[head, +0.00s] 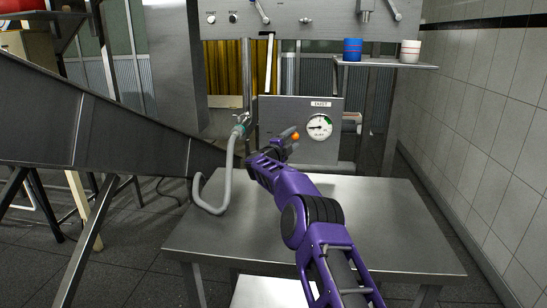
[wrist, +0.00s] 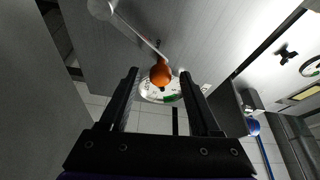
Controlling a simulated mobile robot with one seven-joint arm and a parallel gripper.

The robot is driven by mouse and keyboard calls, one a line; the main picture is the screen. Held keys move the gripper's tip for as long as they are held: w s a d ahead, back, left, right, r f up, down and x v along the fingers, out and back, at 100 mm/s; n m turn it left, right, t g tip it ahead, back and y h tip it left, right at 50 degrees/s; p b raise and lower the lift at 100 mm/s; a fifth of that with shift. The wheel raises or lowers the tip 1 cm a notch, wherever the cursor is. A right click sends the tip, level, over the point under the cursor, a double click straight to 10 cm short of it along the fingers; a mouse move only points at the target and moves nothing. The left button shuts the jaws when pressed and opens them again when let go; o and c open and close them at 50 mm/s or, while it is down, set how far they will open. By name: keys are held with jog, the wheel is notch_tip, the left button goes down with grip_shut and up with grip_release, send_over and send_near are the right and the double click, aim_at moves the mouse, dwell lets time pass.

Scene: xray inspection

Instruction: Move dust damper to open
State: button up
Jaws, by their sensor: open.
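The dust damper's grey metal panel (head: 275,108) stands at the back of the table, with a small label at its top and a round gauge (head: 319,127). A lever with an orange knob (head: 295,136) is on the panel. In the wrist view the silver lever (wrist: 138,32) runs from a round hub at the upper left to the orange knob (wrist: 160,74). My gripper (head: 290,141) is open at the knob. In the wrist view the knob appears between the open fingertips (wrist: 159,78); contact cannot be told. The gauge (wrist: 155,95) shows partly behind it.
A grey hose (head: 212,209) loops left of my arm. A sloping metal chute (head: 90,120) fills the left side. The steel table (head: 390,225) is clear on the right. A shelf (head: 385,64) holds a blue cup (head: 352,50) and a white cup (head: 410,52).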

jog(key=shift+s+a, duration=0.3)
jog(key=shift+s, duration=0.4)
jog(key=v, duration=1.4)
jog(key=shift+f, duration=0.1)
